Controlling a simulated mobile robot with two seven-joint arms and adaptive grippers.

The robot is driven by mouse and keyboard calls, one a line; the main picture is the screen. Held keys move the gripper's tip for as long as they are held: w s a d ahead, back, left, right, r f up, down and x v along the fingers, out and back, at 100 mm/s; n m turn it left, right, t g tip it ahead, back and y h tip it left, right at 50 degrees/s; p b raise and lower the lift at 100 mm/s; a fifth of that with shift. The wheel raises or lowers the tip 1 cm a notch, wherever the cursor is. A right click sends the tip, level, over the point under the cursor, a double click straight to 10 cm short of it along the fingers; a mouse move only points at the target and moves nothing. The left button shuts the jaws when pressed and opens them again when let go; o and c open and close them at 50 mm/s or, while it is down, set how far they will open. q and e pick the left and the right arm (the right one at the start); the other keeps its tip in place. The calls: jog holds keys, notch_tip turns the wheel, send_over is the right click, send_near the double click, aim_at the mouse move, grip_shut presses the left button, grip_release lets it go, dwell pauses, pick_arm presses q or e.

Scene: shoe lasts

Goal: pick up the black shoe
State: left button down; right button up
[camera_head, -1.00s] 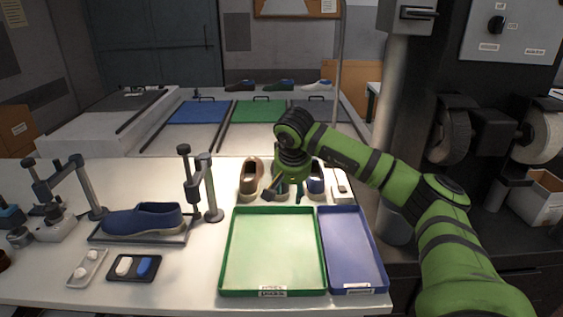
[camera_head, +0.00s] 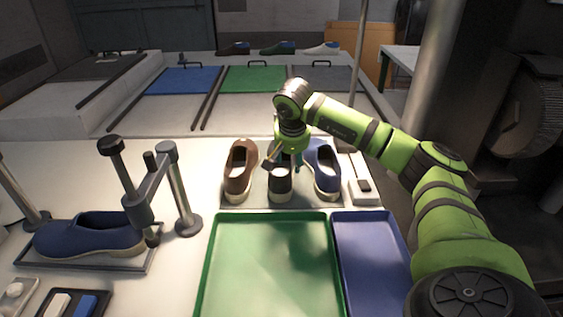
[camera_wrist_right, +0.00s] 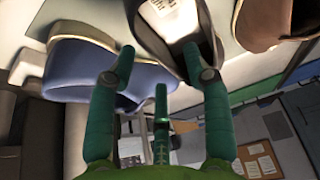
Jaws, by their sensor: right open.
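The black shoe (camera_head: 281,188) stands in a row between a brown shoe (camera_head: 238,180) and a blue shoe (camera_head: 325,172), on the white table beyond the trays. Its upper part is partly hidden by my right gripper (camera_head: 284,163), which hangs over it from above. In the right wrist view the black shoe (camera_wrist_right: 160,45) appears at the top, in front of the open green fingers of the right gripper (camera_wrist_right: 157,75). Whether the fingers touch the shoe is unclear. My left gripper is not in view.
A green tray (camera_head: 207,275) and a blue tray (camera_head: 372,260) lie in front of the shoes. A white-and-dark item (camera_head: 361,182) lies right of the blue shoe. At left, a clamp stand (camera_head: 140,195) rises beside another blue shoe (camera_head: 90,236).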

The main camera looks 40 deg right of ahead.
aim_at(291, 165)
jog(key=p+x, duration=0.1)
jog(key=x, duration=0.4)
jog(key=shift+d+r, duration=0.1)
jog(key=shift+w+f, duration=0.1)
jog(key=shift+f, duration=0.1)
grip_shut()
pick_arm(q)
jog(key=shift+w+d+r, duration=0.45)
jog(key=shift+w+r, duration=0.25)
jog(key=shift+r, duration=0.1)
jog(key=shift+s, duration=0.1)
pick_arm(e)
jog(key=shift+w, duration=0.1)
